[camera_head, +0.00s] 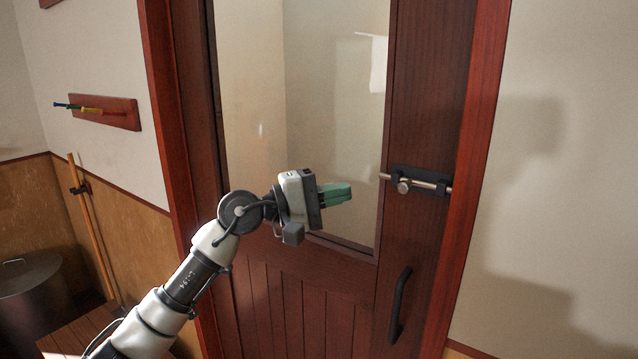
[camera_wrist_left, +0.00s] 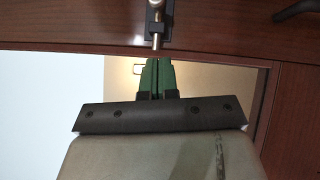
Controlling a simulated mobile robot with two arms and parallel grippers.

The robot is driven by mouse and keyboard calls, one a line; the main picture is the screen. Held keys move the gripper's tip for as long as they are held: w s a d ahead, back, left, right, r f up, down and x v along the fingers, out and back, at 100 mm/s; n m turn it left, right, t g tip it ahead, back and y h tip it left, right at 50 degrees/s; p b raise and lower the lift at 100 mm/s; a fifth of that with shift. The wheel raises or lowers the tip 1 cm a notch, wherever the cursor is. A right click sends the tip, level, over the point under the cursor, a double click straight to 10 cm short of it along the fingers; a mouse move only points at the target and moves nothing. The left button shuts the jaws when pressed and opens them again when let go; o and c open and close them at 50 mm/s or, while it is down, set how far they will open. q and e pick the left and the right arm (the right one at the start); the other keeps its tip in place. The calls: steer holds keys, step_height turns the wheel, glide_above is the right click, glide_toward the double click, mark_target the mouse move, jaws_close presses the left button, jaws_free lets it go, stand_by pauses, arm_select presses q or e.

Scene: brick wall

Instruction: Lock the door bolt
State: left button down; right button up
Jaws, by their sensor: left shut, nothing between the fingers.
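The door bolt (camera_head: 418,178) is a dark plate with a silver rod and a round knob (camera_head: 403,187), mounted on the right stile of the brown door (camera_head: 425,95). The rod sticks out a little to the left of the plate, and its right end lies near the red door frame (camera_head: 478,130). My left gripper (camera_head: 350,190) has green fingers, shut and empty, pointing right toward the bolt with a gap between. In the left wrist view the closed fingertips (camera_wrist_left: 157,60) are just below the rod's end (camera_wrist_left: 156,42). My right gripper is in neither view.
A black door handle (camera_head: 399,305) stands below the bolt. A glass pane (camera_head: 330,100) fills the door's upper part, behind my arm. A rack (camera_head: 118,113), a leaning wooden pole (camera_head: 95,235) and a round metal bin (camera_head: 32,290) are at the left. The right wall is bare.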

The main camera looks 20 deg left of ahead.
mark_target(406, 191)
arm_select(q)
steer(key=w+d+r+p, duration=0.1)
steer(key=d+p, duration=0.3)
steer(key=d, duration=0.3)
steer(key=shift+w, duration=0.35)
steer(key=d, duration=0.1)
steer(key=d+p, duration=0.1)
steer(key=d, duration=0.1)
steer(key=shift+s, duration=0.3)
steer(key=shift+d, duration=0.3)
